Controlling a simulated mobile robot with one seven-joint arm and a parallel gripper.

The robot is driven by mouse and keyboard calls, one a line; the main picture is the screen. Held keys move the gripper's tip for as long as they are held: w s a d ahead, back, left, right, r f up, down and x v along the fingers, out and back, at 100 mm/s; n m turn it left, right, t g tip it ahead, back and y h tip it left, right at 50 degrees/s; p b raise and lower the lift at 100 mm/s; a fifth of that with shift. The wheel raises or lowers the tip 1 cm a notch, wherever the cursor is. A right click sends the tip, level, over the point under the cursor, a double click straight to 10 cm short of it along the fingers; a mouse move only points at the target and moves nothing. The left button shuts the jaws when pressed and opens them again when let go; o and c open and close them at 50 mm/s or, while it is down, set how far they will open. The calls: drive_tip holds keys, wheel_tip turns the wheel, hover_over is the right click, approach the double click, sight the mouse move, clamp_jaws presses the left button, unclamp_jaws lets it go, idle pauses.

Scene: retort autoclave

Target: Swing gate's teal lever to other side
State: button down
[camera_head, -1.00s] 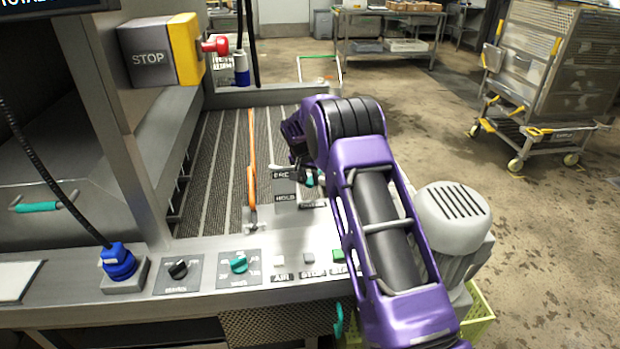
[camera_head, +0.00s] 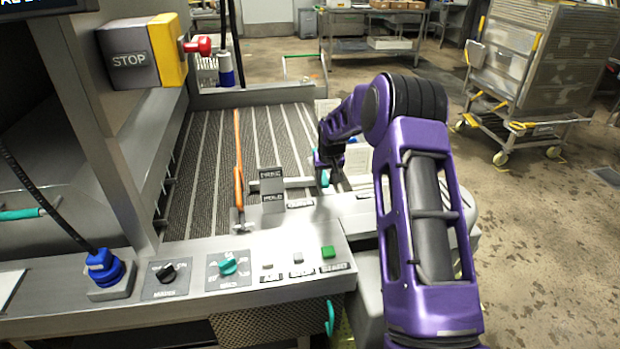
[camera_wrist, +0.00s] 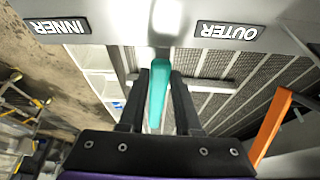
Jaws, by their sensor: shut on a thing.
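The gate's teal lever (camera_wrist: 158,92) runs between my gripper's two dark fingers in the wrist view, and my gripper (camera_wrist: 159,84) is shut on it. The lever's base meets a grey metal bar (camera_wrist: 130,20) between an INNER label (camera_wrist: 59,27) and an OUTER label (camera_wrist: 227,31). In the head view my gripper (camera_head: 326,163) is low at the right edge of the slatted bed, with a bit of teal showing at it. My purple arm hides part of that area.
An orange rod (camera_head: 238,165) lies along the slatted conveyor bed (camera_head: 205,165), left of a small labelled plate (camera_head: 272,188). A front panel (camera_head: 190,285) carries knobs and buttons. A yellow STOP box (camera_head: 166,48) stands at upper left. Floor at right is open before a wheeled rack (camera_head: 530,80).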

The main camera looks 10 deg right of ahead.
drive_tip(key=w+d+n+y, duration=0.2)
drive_tip(key=d+n, duration=0.5)
drive_tip(key=d, duration=0.3)
drive_tip(key=shift+w+d+g, duration=0.3)
drive_tip(key=shift+d, duration=0.1)
drive_tip(key=shift+r, duration=0.15)
drive_tip(key=c, duration=0.6)
unclamp_jaws()
drive_tip(key=shift+d, duration=0.1)
drive_tip(key=shift+y, duration=0.3)
drive_tip(key=v, duration=1.7)
drive_tip(key=shift+r, duration=0.15)
drive_tip(key=shift+w, duration=0.1)
